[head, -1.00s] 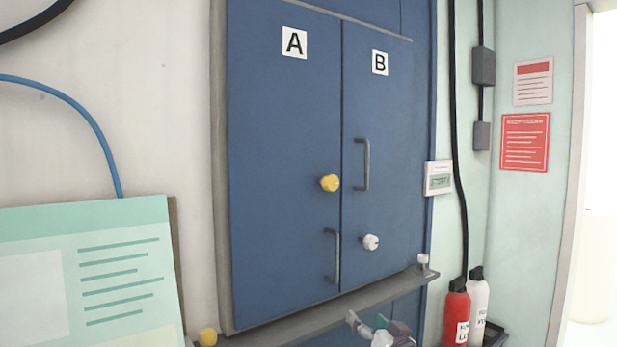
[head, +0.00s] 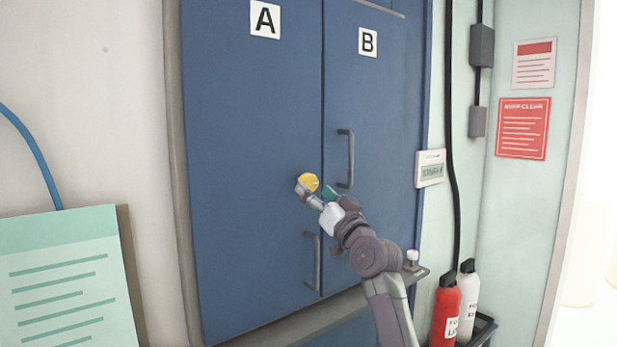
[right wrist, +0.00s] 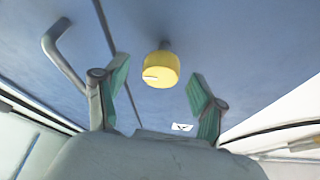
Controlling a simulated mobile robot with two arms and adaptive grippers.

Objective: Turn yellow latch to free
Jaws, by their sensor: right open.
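The yellow latch (head: 309,181) is a round knob on the blue door marked A, near the seam with door B. In the right wrist view the yellow latch (right wrist: 161,70) shows a pale slot mark and lies ahead of my fingers, roughly between them. My right gripper (head: 318,195) is close in front of the latch, coming from the lower right. In the right wrist view my right gripper (right wrist: 158,95) is open, with two green-padded fingers apart and nothing between them. Whether a finger touches the latch is unclear. My left gripper is not in view.
Door B has a grey handle (head: 345,158) just right of the latch. Door A has a handle (head: 312,262) below it. A ledge runs under the doors. A red bottle (head: 446,308) and a white bottle (head: 468,295) stand at the lower right.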

